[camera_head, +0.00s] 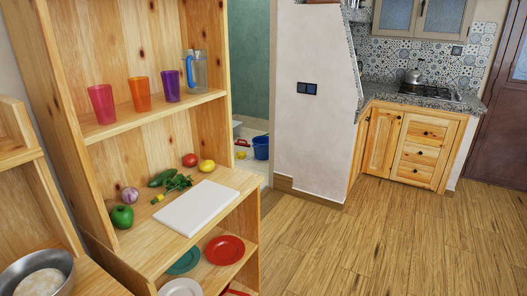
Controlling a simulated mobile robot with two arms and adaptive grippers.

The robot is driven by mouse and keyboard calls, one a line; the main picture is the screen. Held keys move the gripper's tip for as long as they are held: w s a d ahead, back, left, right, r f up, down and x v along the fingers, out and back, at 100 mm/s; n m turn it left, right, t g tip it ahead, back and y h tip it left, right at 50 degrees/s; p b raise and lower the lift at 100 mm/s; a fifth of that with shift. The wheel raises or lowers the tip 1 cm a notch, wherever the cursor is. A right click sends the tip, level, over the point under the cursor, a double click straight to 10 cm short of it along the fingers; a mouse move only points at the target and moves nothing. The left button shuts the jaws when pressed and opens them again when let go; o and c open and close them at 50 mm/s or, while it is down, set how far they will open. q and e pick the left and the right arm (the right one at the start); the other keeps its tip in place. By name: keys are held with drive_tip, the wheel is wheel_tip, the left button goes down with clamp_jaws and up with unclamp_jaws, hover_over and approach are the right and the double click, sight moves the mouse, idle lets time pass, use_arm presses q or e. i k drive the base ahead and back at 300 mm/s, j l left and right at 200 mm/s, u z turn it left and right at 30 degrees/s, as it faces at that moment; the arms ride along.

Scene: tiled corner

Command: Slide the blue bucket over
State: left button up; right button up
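The blue bucket (261,148) stands in the tiled area beyond the doorway, at the centre of the head view and some way off. It looks upright, with its right side close to the edge of the white wall. Small yellow and red things lie on the floor to its left, too small to make out. Neither of my grippers shows in this view.
A wooden shelf unit with a white cutting board (197,208), vegetables, cups and plates fills the left foreground. A white partition wall (314,130) stands right of the doorway. The wooden floor (350,245) is clear up to the kitchen cabinet (412,146).

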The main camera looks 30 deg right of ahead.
sight(260, 146)
drive_tip(key=i+l+z, duration=0.25)
drive_tip(key=l+z, duration=0.15)
drive_tip(key=i+l+z, duration=0.75)
drive_tip(key=i+z, duration=0.4)
drive_tip(key=i+l, duration=0.15)
drive_tip(key=i, duration=0.4)
drive_tip(key=i+l, duration=0.15)
drive_tip(key=i, duration=0.4)
drive_tip(key=i+l+u, duration=0.1)
drive_tip(key=i, duration=0.45)
drive_tip(key=i+j+u, duration=0.25)
drive_tip(key=i+u, duration=0.15)
drive_tip(key=i+j+u, duration=0.15)
drive_tip(key=i+u, duration=0.65)
drive_tip(key=i+l+u, duration=0.1)
drive_tip(key=i+u, duration=0.3)
drive_tip(key=i+l+u, duration=0.25)
drive_tip(key=i+u, duration=0.2)
